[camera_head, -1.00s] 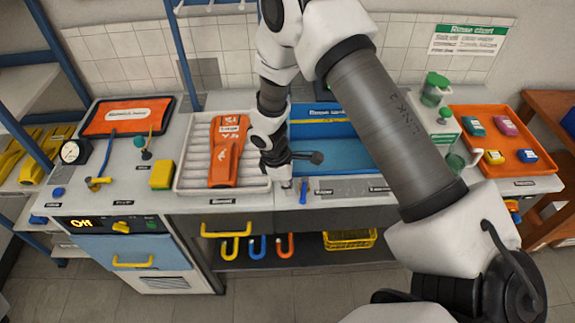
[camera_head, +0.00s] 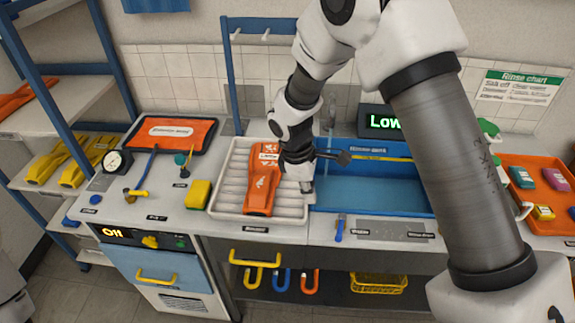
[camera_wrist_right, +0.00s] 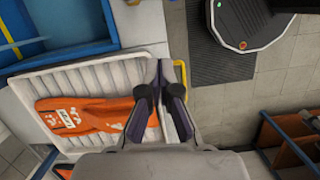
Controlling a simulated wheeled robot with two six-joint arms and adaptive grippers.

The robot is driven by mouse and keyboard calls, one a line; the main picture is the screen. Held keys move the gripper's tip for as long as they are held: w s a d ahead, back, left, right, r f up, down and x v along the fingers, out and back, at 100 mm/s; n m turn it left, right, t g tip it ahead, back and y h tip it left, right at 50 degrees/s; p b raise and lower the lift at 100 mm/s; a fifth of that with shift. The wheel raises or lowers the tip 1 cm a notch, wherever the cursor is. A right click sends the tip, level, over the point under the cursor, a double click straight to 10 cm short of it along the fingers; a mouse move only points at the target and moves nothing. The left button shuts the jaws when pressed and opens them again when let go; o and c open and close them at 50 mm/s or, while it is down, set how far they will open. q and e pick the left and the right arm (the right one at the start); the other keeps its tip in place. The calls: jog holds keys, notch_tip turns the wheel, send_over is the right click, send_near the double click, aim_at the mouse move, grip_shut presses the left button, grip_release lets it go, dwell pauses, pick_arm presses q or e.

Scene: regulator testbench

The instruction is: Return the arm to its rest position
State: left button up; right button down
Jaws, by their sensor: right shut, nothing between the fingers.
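My right arm comes in from the right in the head view and reaches across the counter. Its gripper (camera_head: 306,186) is shut and empty, above the right edge of the white ribbed tray (camera_head: 225,198). In the right wrist view the closed fingers (camera_wrist_right: 158,72) meet at their tips over the tray's rim, with nothing between them. My left gripper is not in view.
A blue basin (camera_head: 385,198) is right of the gripper, below a display reading "Low" (camera_head: 384,122). A blue-handled tool (camera_head: 340,228) lies on the front counter. A yellow sponge (camera_head: 198,194) and a gauge (camera_head: 117,163) stand left. Blue shelving (camera_head: 60,80) borders the left.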

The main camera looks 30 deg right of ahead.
jog(key=s+a+f+m+g+y+b, duration=0.1)
jog(key=s+a+f+m+g+b, duration=0.15)
jog(key=s+f, duration=1.1)
jog(key=s+a+f+m+g+y+b, duration=0.15)
jog(key=s+f+m, duration=0.25)
jog(key=s+f, duration=1)
jog(key=w+m+t, duration=0.1)
jog(key=t, duration=0.1)
jog(key=w+r+m+t, duration=0.1)
jog(key=w+m, duration=0.1)
jog(key=w+m+t, duration=0.1)
jog(key=t, duration=0.1)
jog(key=shift+w+d+r+t+h, duration=0.15)
jog(key=shift+d+r+t+h, duration=0.15)
jog(key=shift+d, duration=0.1)
